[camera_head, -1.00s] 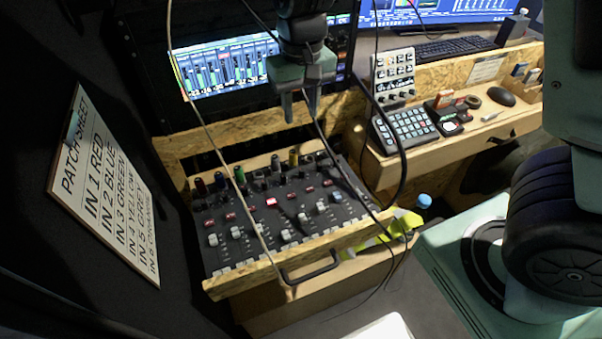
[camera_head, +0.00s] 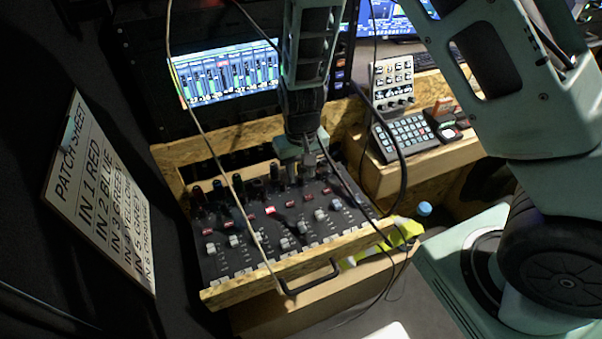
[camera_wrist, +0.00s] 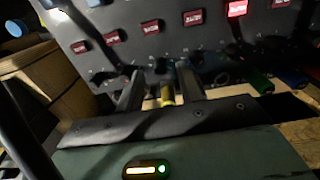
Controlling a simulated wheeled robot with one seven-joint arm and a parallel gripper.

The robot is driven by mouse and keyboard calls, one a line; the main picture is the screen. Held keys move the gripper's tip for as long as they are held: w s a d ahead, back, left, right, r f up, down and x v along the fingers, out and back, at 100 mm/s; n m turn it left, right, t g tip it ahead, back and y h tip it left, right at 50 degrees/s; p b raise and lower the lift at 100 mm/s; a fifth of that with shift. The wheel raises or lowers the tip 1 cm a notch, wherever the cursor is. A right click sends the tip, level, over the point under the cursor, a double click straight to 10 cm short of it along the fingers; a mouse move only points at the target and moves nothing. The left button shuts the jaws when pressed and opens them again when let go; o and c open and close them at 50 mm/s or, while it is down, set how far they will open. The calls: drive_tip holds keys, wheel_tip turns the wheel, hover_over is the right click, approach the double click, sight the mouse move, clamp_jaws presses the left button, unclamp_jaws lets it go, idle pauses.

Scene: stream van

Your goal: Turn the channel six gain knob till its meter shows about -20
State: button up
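The mixer (camera_head: 262,238) lies in a wooden drawer with knobs, red labels and faders. My gripper (camera_head: 302,172) points down at the back of the mixer, right of its middle. In the wrist view my gripper's two fingers (camera_wrist: 160,78) stand apart over the panel. A dark knob with a pale mark (camera_wrist: 160,66) seems to lie between the tips; contact cannot be told. A yellow plug (camera_wrist: 167,95) shows between the fingers, nearer the palm. I cannot read which channel this knob is. The meter screen (camera_head: 230,74) shows green bars too small to read.
A patch sheet (camera_head: 100,185) stands at the left. Thin cables (camera_head: 222,165) hang across the mixer. A button pad (camera_head: 405,137) and a small white mixer (camera_head: 393,83) sit on the right bench. One red label (camera_wrist: 237,8) is lit.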

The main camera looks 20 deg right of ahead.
drive_tip(key=shift+f, duration=0.7)
clamp_jaws()
drive_tip(key=shift+r+m, duration=0.1)
drive_tip(key=shift+m, duration=0.2)
drive_tip(key=m+p, duration=0.2)
drive_tip(key=m, duration=0.1)
drive_tip(key=shift+m+p, duration=1.35)
drive_tip(key=shift+m, duration=1.25)
